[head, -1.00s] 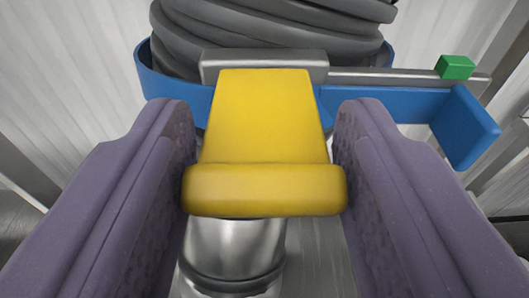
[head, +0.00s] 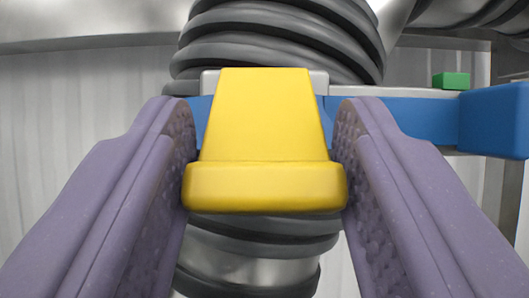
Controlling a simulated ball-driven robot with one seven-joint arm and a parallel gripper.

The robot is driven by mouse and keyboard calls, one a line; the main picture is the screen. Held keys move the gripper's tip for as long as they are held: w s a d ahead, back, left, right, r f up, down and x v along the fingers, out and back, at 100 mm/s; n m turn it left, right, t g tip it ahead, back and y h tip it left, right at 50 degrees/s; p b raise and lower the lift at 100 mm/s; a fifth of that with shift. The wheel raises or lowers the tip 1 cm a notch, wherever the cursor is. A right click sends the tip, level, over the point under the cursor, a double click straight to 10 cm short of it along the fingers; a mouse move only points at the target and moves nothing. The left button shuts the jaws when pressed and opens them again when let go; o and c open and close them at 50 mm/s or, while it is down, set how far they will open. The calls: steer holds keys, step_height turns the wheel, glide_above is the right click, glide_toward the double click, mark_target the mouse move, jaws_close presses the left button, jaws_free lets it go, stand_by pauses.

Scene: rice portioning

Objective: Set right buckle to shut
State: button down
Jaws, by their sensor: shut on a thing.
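A yellow buckle lever (head: 265,125) with a thick lip at its near end fills the middle of the head view. My gripper (head: 265,188) has its two purple fingers on either side of the lever, closed on its lip. The lever's far end meets a grey metal block (head: 209,82) on a blue band (head: 415,118). The band runs across a ribbed dark grey hose (head: 270,35). Which buckle this is, left or right, I cannot tell from this view.
A small green block (head: 451,80) sits on the grey strip above the band at the right. The band's blue end block (head: 495,120) juts toward me there. A shiny metal pipe (head: 265,272) shows below the lever. A corrugated wall (head: 80,120) stands behind.

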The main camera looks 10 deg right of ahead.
steer(key=shift+w+f+h+b, duration=0.15)
steer(key=shift+h+b, duration=0.15)
steer(key=shift+b, duration=0.2)
steer(key=c, duration=0.5)
jaws_free()
steer(key=p+v, duration=0.1)
steer(key=v, duration=0.6)
steer(key=shift+s+f, duration=0.25)
steer(key=shift+f, duration=0.1)
